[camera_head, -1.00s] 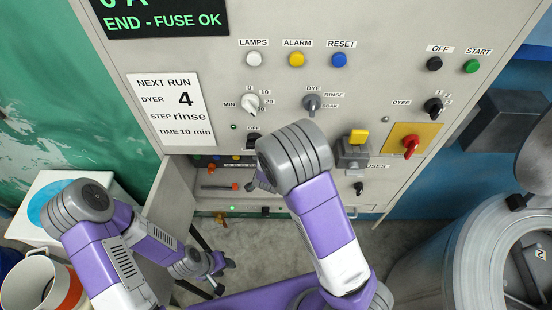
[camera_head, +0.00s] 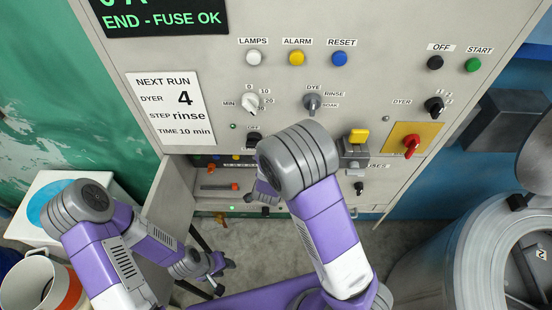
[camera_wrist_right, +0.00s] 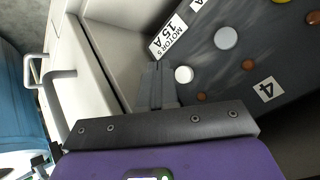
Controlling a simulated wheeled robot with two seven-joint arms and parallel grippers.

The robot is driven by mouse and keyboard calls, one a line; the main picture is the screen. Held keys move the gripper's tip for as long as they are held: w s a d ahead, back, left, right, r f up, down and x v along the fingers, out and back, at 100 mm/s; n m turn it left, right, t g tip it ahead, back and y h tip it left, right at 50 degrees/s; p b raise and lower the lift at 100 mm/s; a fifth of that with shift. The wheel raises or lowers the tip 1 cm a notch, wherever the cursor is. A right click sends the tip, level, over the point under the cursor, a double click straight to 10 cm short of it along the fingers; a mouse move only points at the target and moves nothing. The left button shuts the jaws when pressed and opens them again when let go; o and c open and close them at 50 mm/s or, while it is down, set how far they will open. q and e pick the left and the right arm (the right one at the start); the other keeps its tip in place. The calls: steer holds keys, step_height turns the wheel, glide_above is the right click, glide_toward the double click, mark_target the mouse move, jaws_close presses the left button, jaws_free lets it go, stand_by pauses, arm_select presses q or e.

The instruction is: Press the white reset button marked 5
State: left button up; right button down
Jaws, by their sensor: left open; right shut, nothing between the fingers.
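In the right wrist view, a small round white button (camera_wrist_right: 184,75) sits on a dark panel (camera_wrist_right: 230,65), just right of my right gripper's fingertips. In the head view my right arm hides most of that gripper and the panel in the open lower bay. My left gripper (camera_head: 222,276) is open and empty, low on the left over the floor.
The bay's pale side wall (camera_wrist_right: 105,50) is close on the left. The cabinet front (camera_head: 200,55) carries knobs, buttons and a red switch (camera_head: 411,145).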

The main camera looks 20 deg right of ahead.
steer(key=s, duration=0.1)
steer(key=s+a, duration=0.1)
steer(key=s, duration=0.1)
stand_by(0.9)
